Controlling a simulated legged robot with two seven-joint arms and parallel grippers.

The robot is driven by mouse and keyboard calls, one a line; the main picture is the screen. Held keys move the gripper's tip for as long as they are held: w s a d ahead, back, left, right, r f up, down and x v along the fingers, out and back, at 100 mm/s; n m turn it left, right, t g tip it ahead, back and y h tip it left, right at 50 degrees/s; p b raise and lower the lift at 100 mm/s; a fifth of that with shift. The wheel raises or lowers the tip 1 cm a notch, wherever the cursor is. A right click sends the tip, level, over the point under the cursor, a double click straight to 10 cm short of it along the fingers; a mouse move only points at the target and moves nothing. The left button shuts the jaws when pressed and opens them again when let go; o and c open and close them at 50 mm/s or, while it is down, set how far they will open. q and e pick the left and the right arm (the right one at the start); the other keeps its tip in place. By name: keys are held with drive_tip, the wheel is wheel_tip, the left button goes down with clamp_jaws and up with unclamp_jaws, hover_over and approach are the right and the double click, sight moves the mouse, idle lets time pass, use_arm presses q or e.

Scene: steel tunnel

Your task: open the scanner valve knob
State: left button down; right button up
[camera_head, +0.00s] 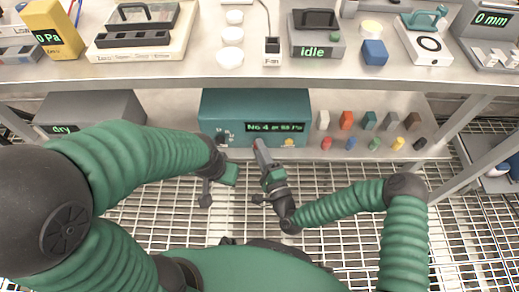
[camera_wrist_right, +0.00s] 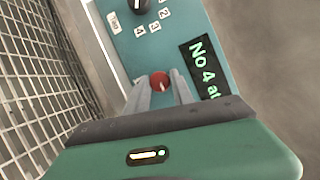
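The scanner is a teal box (camera_head: 254,106) on the lower shelf, its lit display reading about "No 4 at 98 Pa". In the right wrist view its face shows a red knob (camera_wrist_right: 160,81) with a pale mark, and a black dial (camera_wrist_right: 138,4) beside number labels. My right gripper (camera_head: 260,147) reaches the front of the box. Its fingers (camera_wrist_right: 162,88) stand apart, one on each side of the red knob; I cannot tell whether they touch it. The arm hides that knob in the head view. My left gripper (camera_head: 229,174) hangs left of the right one, its fingers unclear.
A grey box marked "dry" (camera_head: 100,106) stands left on the lower shelf. Several small coloured blocks and knobs (camera_head: 370,122) stand right of the scanner. The upper shelf (camera_head: 210,68) carries several devices and overhangs the scanner. The floor is open metal grating (camera_head: 340,172).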

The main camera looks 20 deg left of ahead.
drive_tip(key=o, duration=0.4)
drive_tip(key=shift+d+f, duration=0.2)
drive_tip(key=shift+f, duration=0.1)
drive_tip(key=shift+o, duration=0.2)
drive_tip(key=shift+r, duration=0.1)
drive_tip(key=shift+a, duration=0.1)
drive_tip(key=p+v, duration=0.5)
drive_tip(key=v, duration=1.2)
drive_tip(key=shift+w, duration=0.15)
